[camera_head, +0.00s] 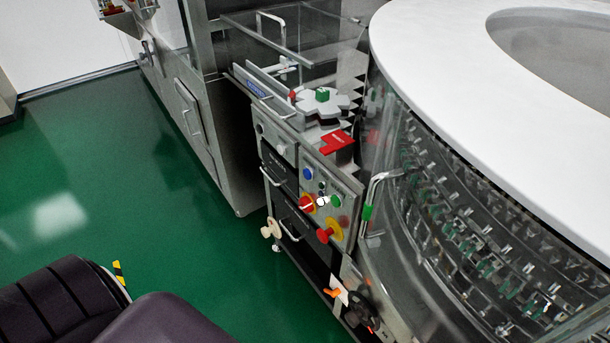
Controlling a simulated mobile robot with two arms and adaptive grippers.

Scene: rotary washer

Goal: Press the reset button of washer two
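A grey control panel (346,213) is on the front of the steel machine in the middle of the picture. The labels are too small to read, so I cannot tell which one is reset or which washer this is. Neither of my grippers is in view, and nothing touches the panel.
A large round glass-walled machine with a white top (440,70) stands at the right, close to the panel. A metal handle with a green part (368,212) juts out beside the panel. The green floor (150,190) at the left is clear. Dark parts of mine show bottom left.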

